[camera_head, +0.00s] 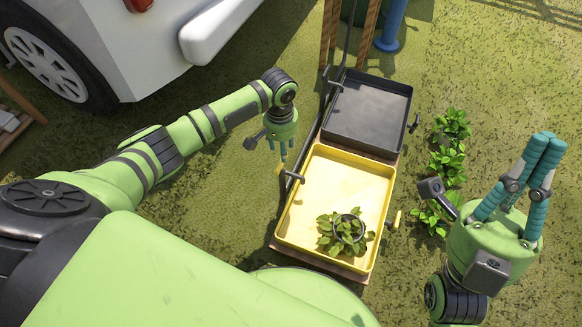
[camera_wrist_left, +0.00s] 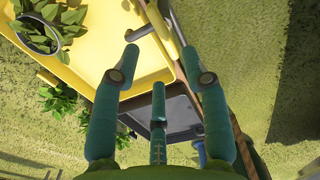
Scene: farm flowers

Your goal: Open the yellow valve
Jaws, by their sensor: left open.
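A small yellow valve handle (camera_head: 279,169) is at the left side of the yellow tray (camera_head: 340,190), beside the dark pipe. A grey spout (camera_head: 294,177) there reaches over the tray's edge, and it also shows in the left wrist view (camera_wrist_left: 140,31). My left gripper (camera_head: 283,153) is just above the valve, pointing down. Its three fingers (camera_wrist_left: 160,65) are spread and empty; I cannot tell whether any touches the valve. My right gripper (camera_head: 548,142) is at the right, away from the trays, its fingers pointing up and close together.
A potted plant (camera_head: 347,230) stands in the yellow tray. A black tray (camera_head: 368,112) lies beyond it, with a dark pipe along the left side. Several leafy plants (camera_head: 446,160) grow to the right. A white vehicle (camera_head: 150,45) stands at the upper left. Grass around is mostly open.

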